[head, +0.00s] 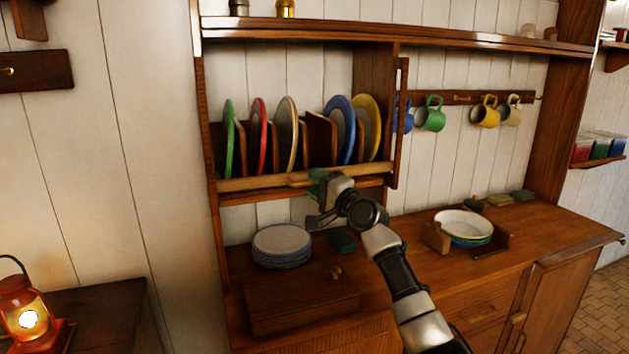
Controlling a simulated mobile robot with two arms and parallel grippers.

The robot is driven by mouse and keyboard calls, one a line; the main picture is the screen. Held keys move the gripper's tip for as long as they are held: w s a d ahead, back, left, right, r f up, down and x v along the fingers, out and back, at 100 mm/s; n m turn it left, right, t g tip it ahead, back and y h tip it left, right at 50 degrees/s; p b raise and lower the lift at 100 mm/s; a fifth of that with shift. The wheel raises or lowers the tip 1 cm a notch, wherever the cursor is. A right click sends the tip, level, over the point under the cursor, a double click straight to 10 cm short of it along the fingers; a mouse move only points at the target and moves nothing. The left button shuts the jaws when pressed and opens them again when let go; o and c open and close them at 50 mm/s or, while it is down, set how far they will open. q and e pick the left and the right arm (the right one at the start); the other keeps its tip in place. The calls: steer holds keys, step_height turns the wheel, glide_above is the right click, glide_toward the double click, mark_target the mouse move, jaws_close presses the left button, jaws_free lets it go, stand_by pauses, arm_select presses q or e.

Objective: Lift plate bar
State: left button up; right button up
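The plate bar (250,183) is a pale wooden rail across the front of the plate rack. It lies level in front of the standing plates. My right gripper (314,204) is at the bar's right half, just in front of and below it. Its fingers look spread, one near the bar and one lower, with nothing seen between them. A small green patch shows at the upper finger; I cannot tell whether it belongs to the bar. Whether the gripper touches the bar is unclear. My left gripper is not in view.
Colored plates (287,132) stand in the rack between wooden dividers. A bowl stack (464,225) stands right. Mugs (431,115) hang at the right. A lit lantern (27,315) stands left.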

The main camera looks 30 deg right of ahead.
steer(key=shift+w, duration=0.35)
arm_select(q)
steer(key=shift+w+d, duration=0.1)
arm_select(e)
jaws_close()
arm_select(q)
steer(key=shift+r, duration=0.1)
arm_select(e)
steer(key=shift+r, duration=0.1)
